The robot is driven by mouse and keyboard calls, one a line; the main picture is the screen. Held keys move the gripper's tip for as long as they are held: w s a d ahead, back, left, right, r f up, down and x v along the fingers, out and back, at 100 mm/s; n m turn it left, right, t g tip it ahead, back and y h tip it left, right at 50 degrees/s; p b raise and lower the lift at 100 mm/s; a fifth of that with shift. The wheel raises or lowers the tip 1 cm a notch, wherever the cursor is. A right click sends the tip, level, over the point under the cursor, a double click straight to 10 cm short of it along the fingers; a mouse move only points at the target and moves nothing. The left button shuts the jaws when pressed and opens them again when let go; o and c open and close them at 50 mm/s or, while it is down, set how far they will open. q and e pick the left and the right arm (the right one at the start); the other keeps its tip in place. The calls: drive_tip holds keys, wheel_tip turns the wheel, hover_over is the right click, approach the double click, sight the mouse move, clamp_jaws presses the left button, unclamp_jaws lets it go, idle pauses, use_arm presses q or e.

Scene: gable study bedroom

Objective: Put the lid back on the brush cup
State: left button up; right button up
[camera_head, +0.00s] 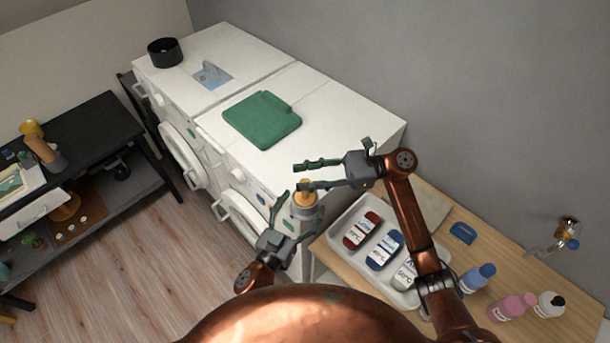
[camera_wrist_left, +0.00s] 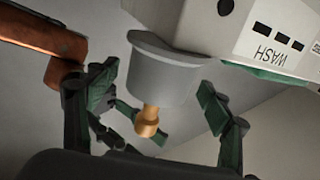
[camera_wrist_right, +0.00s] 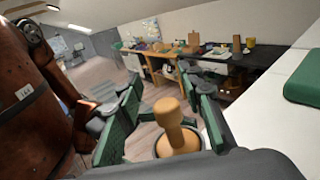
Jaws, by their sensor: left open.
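A grey cup (camera_head: 305,212) with a wooden knobbed piece that looks like its lid (camera_head: 304,198) is in front of the white machines; its support is hidden. In the right wrist view the lid (camera_wrist_right: 178,138) appears inside the grey rim; I cannot tell whether it is seated. My right gripper (camera_head: 298,176) is open, its fingers either side of the knob with gaps. My left gripper (camera_head: 293,218) is open beside the cup, lower down. In the left wrist view the cup (camera_wrist_left: 165,78) shows between the spread fingers, its knob pointing down the picture.
Two white machines (camera_head: 335,108) carry a green folded cloth (camera_head: 262,119) and a black bowl (camera_head: 165,52). A wooden table (camera_head: 505,258) at right holds a white tray (camera_head: 335,238) of bottles, a blue clip (camera_head: 463,232) and more bottles. A black desk (camera_head: 85,135) stands left. Floor between is clear.

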use_arm(q)
drive_tip(key=v, duration=1.2)
idle(0.5)
